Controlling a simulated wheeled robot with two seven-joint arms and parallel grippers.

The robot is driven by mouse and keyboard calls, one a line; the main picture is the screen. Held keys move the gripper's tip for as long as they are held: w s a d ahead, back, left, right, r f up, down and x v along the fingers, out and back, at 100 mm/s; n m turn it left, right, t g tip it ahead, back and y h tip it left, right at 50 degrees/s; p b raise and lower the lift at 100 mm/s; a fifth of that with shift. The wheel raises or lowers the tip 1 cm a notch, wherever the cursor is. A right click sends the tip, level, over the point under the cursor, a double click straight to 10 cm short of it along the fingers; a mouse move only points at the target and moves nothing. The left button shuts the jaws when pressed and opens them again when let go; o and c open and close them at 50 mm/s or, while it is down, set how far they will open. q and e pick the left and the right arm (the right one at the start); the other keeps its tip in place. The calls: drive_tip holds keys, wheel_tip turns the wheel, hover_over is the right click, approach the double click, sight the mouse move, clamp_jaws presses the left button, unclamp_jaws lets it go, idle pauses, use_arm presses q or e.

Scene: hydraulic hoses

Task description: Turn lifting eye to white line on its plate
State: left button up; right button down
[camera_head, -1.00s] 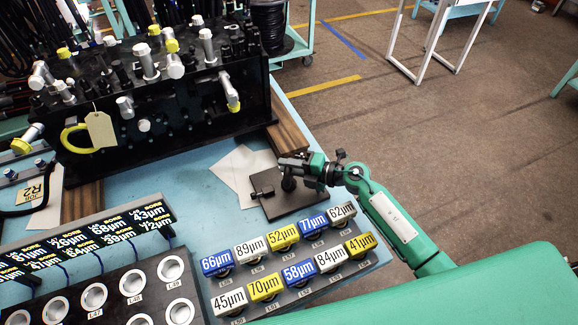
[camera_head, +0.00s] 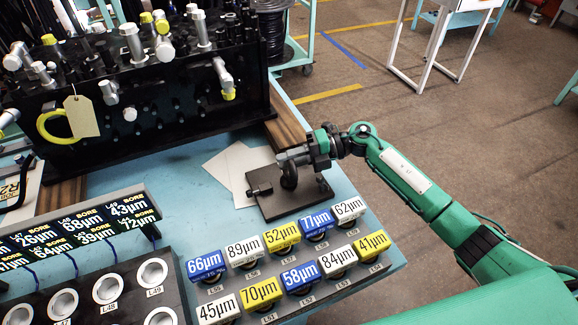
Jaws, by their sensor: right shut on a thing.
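The lifting eye (camera_head: 289,180) is a dark, rounded piece standing on a dark square plate (camera_head: 275,207) at the right edge of the blue bench. My right gripper (camera_head: 288,161) comes in from the right above the plate and is shut on the upper part of the lifting eye. The fingers hide part of the eye. I cannot make out the white line on the plate. A small dark block (camera_head: 260,189) sits on the plate's left side. My left gripper is out of view.
White sheets (camera_head: 230,168) lie under and left of the plate. A rack of colored µm labels (camera_head: 300,272) stands in front. A black manifold block (camera_head: 150,110) with fittings and a yellow ring stands behind left. Open floor lies to the right.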

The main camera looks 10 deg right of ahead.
drive_tip(key=shift+f+g, duration=0.1)
drive_tip(key=shift+g, duration=0.2)
drive_tip(key=c, duration=1.3)
unclamp_jaws()
drive_tip(key=shift+d+b, duration=0.4)
drive_tip(key=shift+d, duration=0.1)
drive_tip(key=d+r+b, duration=0.1)
drive_tip(key=d, duration=0.3)
drive_tip(key=d+r+b, duration=0.1)
drive_tip(key=d, duration=0.3)
drive_tip(key=d+b, duration=0.2)
drive_tip(key=d, duration=0.2)
drive_tip(key=shift+d+r, duration=0.3)
drive_tip(key=shift+r, duration=0.1)
